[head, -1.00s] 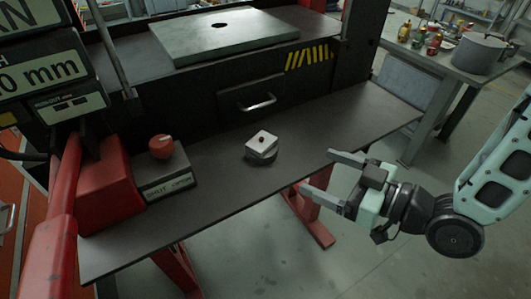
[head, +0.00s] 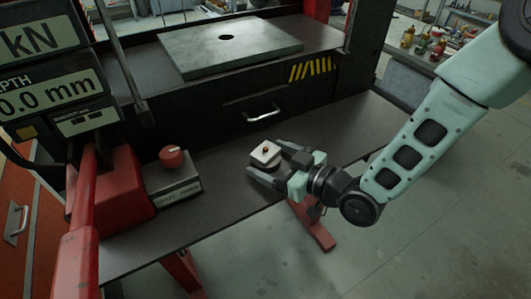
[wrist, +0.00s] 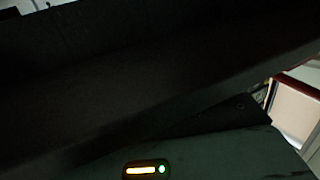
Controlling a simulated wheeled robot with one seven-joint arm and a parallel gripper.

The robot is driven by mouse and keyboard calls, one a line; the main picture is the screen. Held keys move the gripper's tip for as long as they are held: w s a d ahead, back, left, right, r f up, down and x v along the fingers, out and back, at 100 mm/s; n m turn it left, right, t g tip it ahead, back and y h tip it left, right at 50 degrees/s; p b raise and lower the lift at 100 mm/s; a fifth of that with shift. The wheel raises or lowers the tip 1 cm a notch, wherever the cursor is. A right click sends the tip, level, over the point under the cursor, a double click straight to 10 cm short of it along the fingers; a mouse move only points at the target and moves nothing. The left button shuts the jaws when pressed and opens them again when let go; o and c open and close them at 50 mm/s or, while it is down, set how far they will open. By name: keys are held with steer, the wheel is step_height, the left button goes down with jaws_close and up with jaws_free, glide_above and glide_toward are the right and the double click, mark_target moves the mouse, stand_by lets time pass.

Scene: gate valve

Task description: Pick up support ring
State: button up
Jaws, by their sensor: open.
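A small pale square block (head: 265,152) with a dark reddish centre sits on the dark shelf in the head view. In the earlier frame it rests on a dark round piece, probably the support ring, which is now mostly hidden by the block and my gripper. My gripper (head: 268,161) is open, with one finger at the near side of the block and the other at its far right. The fingers are low and close to it; I cannot tell whether they touch. The wrist view shows neither the block nor the fingers.
A red knob (head: 171,156) on a grey box and a red housing (head: 108,180) stand left on the shelf (head: 215,205). Behind is a drawer handle (head: 262,114), below a thick plate (head: 230,45) with a hole. The shelf right of my gripper looks clear.

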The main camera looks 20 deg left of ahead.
steer(key=shift+x, duration=1)
steer(key=c, duration=1.4)
steer(key=shift+r, duration=0.1)
steer(key=shift+w+r, duration=0.1)
steer(key=shift+r, duration=0.05)
